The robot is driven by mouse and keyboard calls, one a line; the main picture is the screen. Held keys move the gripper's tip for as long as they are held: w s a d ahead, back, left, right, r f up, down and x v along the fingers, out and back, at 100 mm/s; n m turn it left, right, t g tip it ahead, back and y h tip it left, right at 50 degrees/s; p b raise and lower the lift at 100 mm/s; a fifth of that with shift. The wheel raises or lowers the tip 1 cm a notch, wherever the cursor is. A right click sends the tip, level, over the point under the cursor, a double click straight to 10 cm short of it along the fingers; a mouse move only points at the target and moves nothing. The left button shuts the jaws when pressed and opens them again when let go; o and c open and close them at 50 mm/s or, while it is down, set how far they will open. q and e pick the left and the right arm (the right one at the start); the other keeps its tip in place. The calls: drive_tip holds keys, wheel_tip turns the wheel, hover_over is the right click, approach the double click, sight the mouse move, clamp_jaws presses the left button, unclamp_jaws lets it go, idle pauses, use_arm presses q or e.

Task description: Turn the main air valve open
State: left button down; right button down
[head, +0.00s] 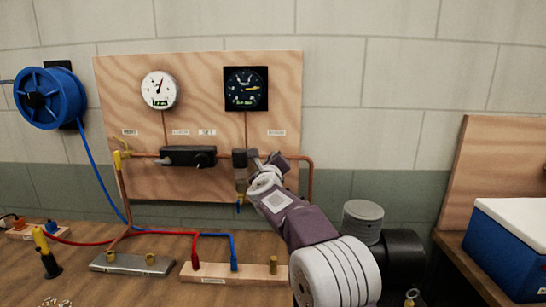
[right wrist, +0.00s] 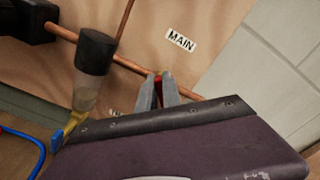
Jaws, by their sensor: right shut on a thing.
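The main air valve's red handle (right wrist: 158,92) shows as a small strip between the fingers in the right wrist view, at the copper pipe (right wrist: 135,65) below the MAIN label (right wrist: 180,39). My right gripper (right wrist: 164,90) is shut on this handle. In the head view, my right gripper (head: 268,160) reaches the pipe at the board's lower right and hides the valve. Most of the handle is covered by the fingers, so I cannot tell its turn angle. My left gripper is not in view.
A dark-capped filter with a clear bowl (right wrist: 95,52) hangs close left of the gripper. A black regulator (head: 188,156), a white gauge (head: 159,90) and a black gauge (head: 246,89) are on the wooden board (head: 125,80). Red and blue hoses cross the bench below.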

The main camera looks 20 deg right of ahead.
drive_tip(key=n, duration=0.2)
drive_tip(key=n+p, duration=0.1)
drive_tip(key=n, duration=0.1)
drive_tip(key=shift+w+a+f+n, duration=0.1)
drive_tip(key=shift+a+f+n, duration=0.1)
drive_tip(key=shift+n, duration=0.1)
drive_tip(key=shift+a+f+n+p, duration=0.1)
drive_tip(key=shift+f+n+p, duration=0.2)
drive_tip(key=shift+n, duration=0.55)
drive_tip(key=shift+d+f+n+p, duration=0.1)
drive_tip(key=shift+n+p, duration=0.3)
drive_tip(key=shift+n, duration=0.5)
drive_tip(key=shift+a+f+n+p, duration=0.15)
drive_tip(key=shift+n+p, duration=0.2)
drive_tip(key=shift+n, duration=0.5)
drive_tip(key=c, duration=1.5)
unclamp_jaws()
drive_tip(key=b+v, duration=0.1)
drive_tip(key=v, duration=0.8)
drive_tip(key=shift+b, duration=0.35)
